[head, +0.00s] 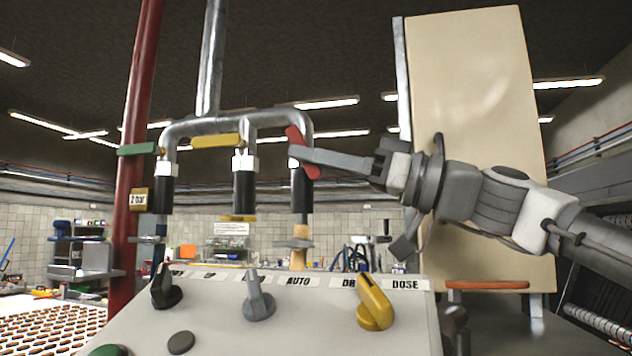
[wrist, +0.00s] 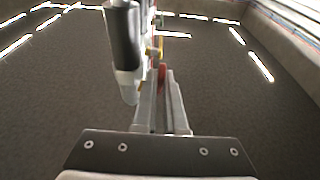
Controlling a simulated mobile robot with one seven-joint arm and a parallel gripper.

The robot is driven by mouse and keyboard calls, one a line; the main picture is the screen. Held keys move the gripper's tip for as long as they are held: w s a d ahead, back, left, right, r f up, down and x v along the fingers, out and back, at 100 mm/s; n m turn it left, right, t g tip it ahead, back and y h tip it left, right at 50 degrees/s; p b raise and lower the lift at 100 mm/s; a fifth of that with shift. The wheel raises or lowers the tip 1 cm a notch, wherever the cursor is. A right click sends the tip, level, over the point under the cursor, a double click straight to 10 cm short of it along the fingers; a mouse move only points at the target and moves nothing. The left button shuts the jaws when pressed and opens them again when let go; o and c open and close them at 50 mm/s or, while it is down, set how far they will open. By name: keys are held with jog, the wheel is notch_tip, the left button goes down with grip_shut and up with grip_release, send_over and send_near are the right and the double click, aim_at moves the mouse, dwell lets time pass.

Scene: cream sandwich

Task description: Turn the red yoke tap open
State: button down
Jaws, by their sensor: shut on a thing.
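The red yoke tap (head: 294,137) sits on the rightmost branch of the grey pipe manifold, above a black sleeve. Its handle stands steeply tilted, with its upper end to the left and its lower end to the right. My gripper (head: 297,153) reaches in from the right and is shut on the red handle, its fingers crossing the handle's middle and hiding that part. In the wrist view the red handle (wrist: 161,73) shows as a narrow strip between the fingertips of my gripper (wrist: 161,88).
A green handle (head: 138,149) and a yellow handle (head: 216,141) lie roughly level on the other branches. Below stands a control panel (head: 225,320) with black, grey and yellow knobs. A red vertical pipe (head: 133,150) is at left, a tall cream panel (head: 480,110) behind my arm.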

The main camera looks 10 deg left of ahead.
jog(key=shift+a+f+y+b, duration=0.2)
jog(key=shift+y+b, duration=0.4)
jog(key=shift+b, duration=0.6)
jog(key=shift+r+t, duration=0.15)
jog(key=shift+t, duration=0.15)
jog(key=c, duration=1.3)
grip_release()
jog(key=shift+o, duration=0.2)
jog(key=shift+d+f, duration=0.2)
jog(key=shift+d, duration=0.05)
jog(key=s+d, duration=0.1)
jog(key=d, duration=1.1)
jog(key=shift+d+b, duration=0.35)
jog(key=shift+b, duration=0.05)
